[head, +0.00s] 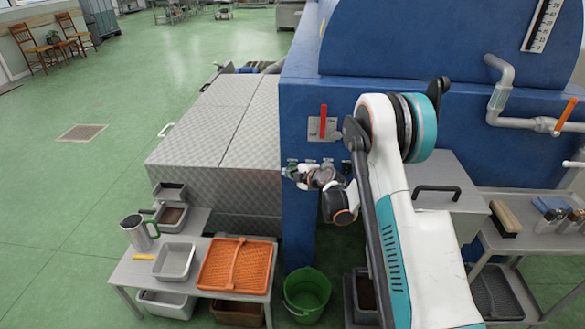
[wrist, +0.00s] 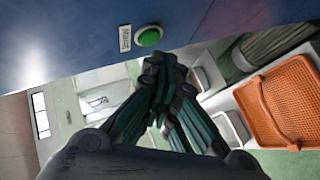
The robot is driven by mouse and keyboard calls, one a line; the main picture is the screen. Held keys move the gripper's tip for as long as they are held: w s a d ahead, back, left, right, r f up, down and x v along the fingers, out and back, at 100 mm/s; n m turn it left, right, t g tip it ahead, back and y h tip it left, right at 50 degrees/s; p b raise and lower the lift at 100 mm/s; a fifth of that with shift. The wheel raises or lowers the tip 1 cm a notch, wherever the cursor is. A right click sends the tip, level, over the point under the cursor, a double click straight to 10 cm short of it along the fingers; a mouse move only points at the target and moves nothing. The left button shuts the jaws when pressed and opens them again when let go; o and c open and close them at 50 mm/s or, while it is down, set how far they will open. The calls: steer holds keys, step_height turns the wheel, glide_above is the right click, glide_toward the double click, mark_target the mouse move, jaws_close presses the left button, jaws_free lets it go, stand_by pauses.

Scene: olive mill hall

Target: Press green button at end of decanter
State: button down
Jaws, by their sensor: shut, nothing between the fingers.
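The green button (wrist: 149,37) is a round dome in a pale ring on the blue panel of the decanter (wrist: 60,40), with a small white label (wrist: 125,38) beside it. In the wrist view my gripper (wrist: 162,62) is shut and empty, its fingertips just below the button in the picture. A small gap shows between them there; the distance in depth is hard to tell. In the head view my gripper (head: 287,172) is at the blue end post (head: 300,225), beside a row of small fittings. I cannot clearly make out the button there.
A red lever (head: 323,120) stands on the blue face above my wrist. A low table (head: 130,275) holds an orange basket (head: 236,264), a grey tray (head: 174,261) and a metal jug (head: 136,233). A green bucket (head: 307,292) stands on the floor. Green floor at left is open.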

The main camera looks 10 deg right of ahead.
steer(key=shift+s, duration=0.15)
steer(key=shift+s+a+b, duration=0.2)
steer(key=shift+s+a, duration=0.05)
steer(key=shift+s, duration=0.5)
steer(key=shift+s+a+b, duration=0.15)
steer(key=shift+s+a, duration=0.1)
steer(key=shift+s, duration=0.5)
steer(key=shift+s+a+b, duration=0.2)
steer(key=shift+s+a, duration=0.05)
steer(key=shift+s, duration=0.5)
